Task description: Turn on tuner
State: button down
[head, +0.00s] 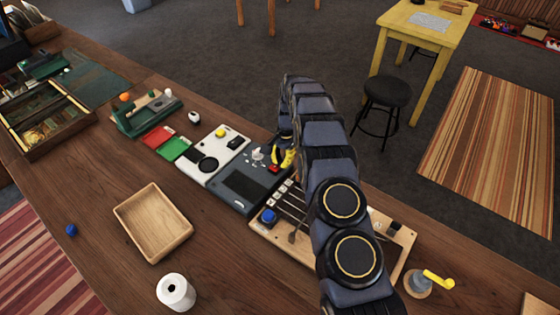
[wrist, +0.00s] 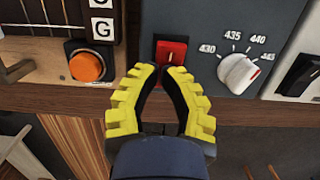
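The tuner (head: 232,203) is a dark grey box with a dark screen, lying on the wooden counter. In the wrist view its grey face (wrist: 205,25) fills the top middle. A red switch (wrist: 171,50) sits in a dark frame near its edge, left of a white dial (wrist: 238,70) marked 430 to 445. My gripper (wrist: 161,70) has yellow fingers with black inner pads. Its tips are together, with nothing held, just below the red switch in the wrist view. I cannot tell whether they touch it. In the head view, my gripper (head: 281,164) is partly hidden behind my arm.
A wooden string board with an orange button (wrist: 87,66) adjoins the tuner. A white device (head: 215,148) lies on the other side. Bare counter surrounds the tray.

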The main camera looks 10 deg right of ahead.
notch_tip(320, 180, up, 14)
jog(key=w+d, duration=0.2)
jog(key=shift+w+d+f, duration=0.25)
jog(key=shift+w+d, duration=0.1)
jog(key=shift+s, duration=0.1)
jog(key=shift+s+a+r+g+y, duration=0.25)
jog(key=shift+s+a+g+y, duration=0.15)
jog(key=shift+a, duration=0.1)
jog(key=shift+f, duration=0.1)
jog(key=x, duration=1.3)
jog(key=shift+s+a+f, duration=0.1)
jog(key=shift+f, duration=0.3)
